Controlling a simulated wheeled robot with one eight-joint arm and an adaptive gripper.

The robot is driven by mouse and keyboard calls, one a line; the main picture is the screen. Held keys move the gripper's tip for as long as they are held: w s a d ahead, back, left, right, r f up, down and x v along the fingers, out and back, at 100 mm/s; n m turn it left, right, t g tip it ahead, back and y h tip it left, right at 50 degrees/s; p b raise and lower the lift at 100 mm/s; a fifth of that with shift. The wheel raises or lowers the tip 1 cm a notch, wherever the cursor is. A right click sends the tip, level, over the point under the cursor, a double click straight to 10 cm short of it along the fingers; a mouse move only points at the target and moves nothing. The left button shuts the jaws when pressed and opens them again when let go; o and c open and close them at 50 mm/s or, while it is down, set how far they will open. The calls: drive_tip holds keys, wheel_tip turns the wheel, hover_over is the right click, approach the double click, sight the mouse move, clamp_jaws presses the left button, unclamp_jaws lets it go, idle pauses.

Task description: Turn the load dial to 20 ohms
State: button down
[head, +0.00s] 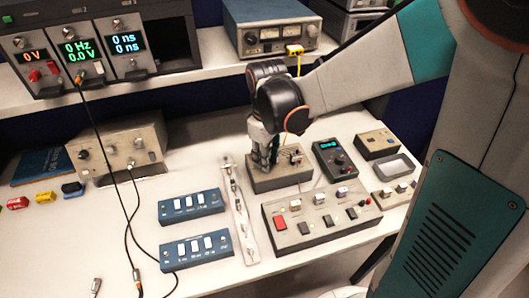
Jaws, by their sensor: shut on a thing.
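My gripper (264,163) points down onto the left part of a small beige box (287,181) in the middle of the bench. Its fingers are shut on the load dial, which they hide. The dial's pointer and the ohm markings around it cannot be read from here. The right part of the box top, with small terminals (295,155), stays visible beside the fingers.
A dark meter (335,158) with a knob stands right of the box. A switch panel (320,215) lies in front, and two blue switch boxes (191,206) lie left. A shelf (190,73) with instruments runs behind. Black cables (107,150) hang at left.

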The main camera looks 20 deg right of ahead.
drive_tip(key=m, duration=0.4)
drive_tip(key=shift+p, duration=0.3)
drive_tip(key=shift+m, duration=1.5)
drive_tip(key=c, duration=1.3)
unclamp_jaws()
drive_tip(key=shift+c, duration=0.2)
wheel_tip(320, 180, up, 12)
drive_tip(key=shift+s, duration=0.1)
